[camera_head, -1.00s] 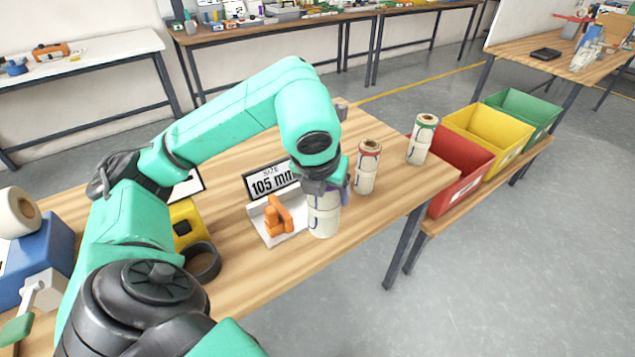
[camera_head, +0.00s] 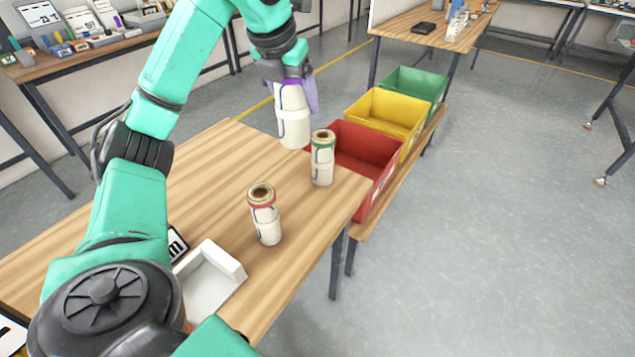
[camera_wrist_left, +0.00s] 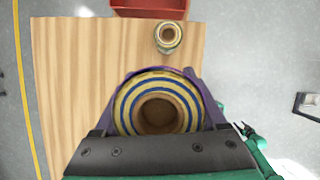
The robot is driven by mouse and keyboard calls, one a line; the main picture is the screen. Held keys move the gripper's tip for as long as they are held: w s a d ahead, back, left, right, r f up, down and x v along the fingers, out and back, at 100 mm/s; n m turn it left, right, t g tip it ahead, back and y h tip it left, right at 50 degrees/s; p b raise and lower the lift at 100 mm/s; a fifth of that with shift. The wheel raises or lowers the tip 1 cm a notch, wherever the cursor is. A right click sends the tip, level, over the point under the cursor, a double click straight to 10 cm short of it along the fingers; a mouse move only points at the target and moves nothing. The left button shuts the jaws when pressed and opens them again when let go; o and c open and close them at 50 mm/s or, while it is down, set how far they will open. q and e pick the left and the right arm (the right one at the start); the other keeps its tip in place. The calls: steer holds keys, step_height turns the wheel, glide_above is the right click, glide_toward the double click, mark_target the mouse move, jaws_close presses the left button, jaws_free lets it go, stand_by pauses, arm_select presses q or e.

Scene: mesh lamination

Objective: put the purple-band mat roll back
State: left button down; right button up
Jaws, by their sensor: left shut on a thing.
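The purple-band mat roll (camera_head: 292,118), a pale cylinder, hangs upright from my left gripper (camera_head: 294,84). It is above the far end of the wooden table, left of the green-band roll (camera_head: 322,160). The purple fingers of my left gripper (camera_wrist_left: 157,92) close around the roll's upper end in the left wrist view, where its hollow core (camera_wrist_left: 157,114) faces the camera. The red-band roll (camera_head: 264,215) stands upright nearer on the table. A teal and dark part at the right of the wrist view seems to be my right arm; its jaws are too small to read.
Red (camera_head: 362,152), yellow (camera_head: 388,112) and green (camera_head: 415,85) bins stand in a row on a low bench beyond the table. A white tray (camera_head: 210,282) lies near the front. The wooden table (camera_head: 205,185) is clear left of the standing rolls.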

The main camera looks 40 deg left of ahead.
mark_target(296, 139)
arm_select(q)
steer(key=f+b, duration=0.1)
steer(key=f, duration=0.1)
steer(key=s+f+b, duration=0.1)
steer(key=f, duration=0.2)
steer(key=s+d+f+b, duration=0.1)
steer(key=f, duration=0.1)
steer(key=shift+f+b, duration=0.3)
steer(key=shift+b, duration=0.05)
steer(key=f+b, duration=0.1)
steer(key=f, duration=0.2)
steer(key=f+b, duration=0.1)
steer(key=f, duration=0.7)
steer(key=shift+w+a+f+b, duration=0.15)
steer(key=shift+w+b, duration=0.1)
steer(key=shift+b, duration=0.15)
steer(key=shift+f, duration=0.1)
steer(key=shift+w, duration=0.1)
steer(key=shift+f, duration=0.1)
jaws_free()
arm_select(e)
step_height(296, 139, down, 7)
steer(key=s, duration=0.1)
steer(key=shift+s+d, duration=0.15)
steer(key=shift+d, duration=0.25)
